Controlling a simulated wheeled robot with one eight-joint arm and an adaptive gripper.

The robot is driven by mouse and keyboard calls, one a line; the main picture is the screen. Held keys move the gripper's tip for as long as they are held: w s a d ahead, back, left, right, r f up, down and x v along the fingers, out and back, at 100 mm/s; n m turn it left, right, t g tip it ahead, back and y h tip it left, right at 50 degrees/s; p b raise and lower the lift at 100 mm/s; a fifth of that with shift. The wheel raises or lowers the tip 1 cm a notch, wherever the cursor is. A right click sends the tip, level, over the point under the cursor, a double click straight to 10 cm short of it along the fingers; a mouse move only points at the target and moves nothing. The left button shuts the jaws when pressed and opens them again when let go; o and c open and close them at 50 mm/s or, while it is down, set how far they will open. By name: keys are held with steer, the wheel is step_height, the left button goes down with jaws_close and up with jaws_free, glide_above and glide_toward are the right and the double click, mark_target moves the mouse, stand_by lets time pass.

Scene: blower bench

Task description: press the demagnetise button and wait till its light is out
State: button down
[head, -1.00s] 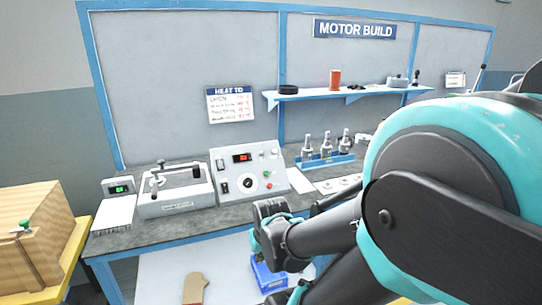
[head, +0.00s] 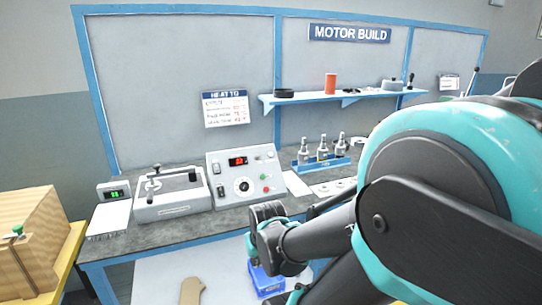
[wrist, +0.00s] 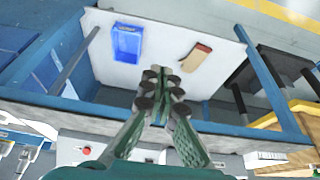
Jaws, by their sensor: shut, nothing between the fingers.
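The grey control box (head: 243,175) stands on the bench. Its sloped face carries a red lit display (head: 237,161), a round dial (head: 243,186), a green button (head: 264,177), a red button (head: 266,189) and small switches. The lettering is too small to read, so I cannot tell which control is the demagnetise button or whether its light is lit. In the wrist view, my gripper (wrist: 160,82) is shut and empty, in front of the bench edge and above the lower shelf. Part of the box, with a red button (wrist: 87,151), shows at the lower left there.
A grey fixture (head: 170,194) and a small meter with a green display (head: 114,193) stand left of the box. A blue rack (head: 323,162) stands to its right. A blue bin (wrist: 127,42) and a tan item (wrist: 193,57) lie on the lower shelf. A wooden crate (head: 32,235) stands left.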

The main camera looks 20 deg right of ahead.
mark_target(271, 154)
stand_by(0.8)
steer(key=w+r+m+t+y, duration=0.2)
steer(key=w+r+m, duration=0.2)
steer(key=w, duration=0.4)
steer(key=w+d+r+m+t+y, duration=0.1)
steer(key=w+r+m+t, duration=0.2)
steer(key=w, duration=0.4)
steer(key=w+r+m+t+y, duration=0.1)
steer(key=w+r+m+y, duration=0.1)
steer(key=w+r+m, duration=0.45)
steer(key=w+d+r+m+t+h, duration=0.1)
steer(key=w+d+r+m+t, duration=0.2)
steer(key=d, duration=0.7)
steer(key=w+d+r+m+t+h, duration=0.1)
steer(key=w+d+r+m+t, duration=0.3)
steer(key=w+d+m, duration=0.3)
steer(key=w+d+r, duration=0.1)
steer(key=w+d, duration=0.2)
steer(key=shift+w+d+r+t, duration=0.15)
steer(key=shift+w+d+t, duration=0.1)
steer(key=shift+d+t, duration=0.1)
steer(key=shift+w, duration=0.1)
steer(key=shift+w+f, duration=3.05)
steer(key=shift+f, duration=0.05)
steer(key=shift+w+f, duration=0.1)
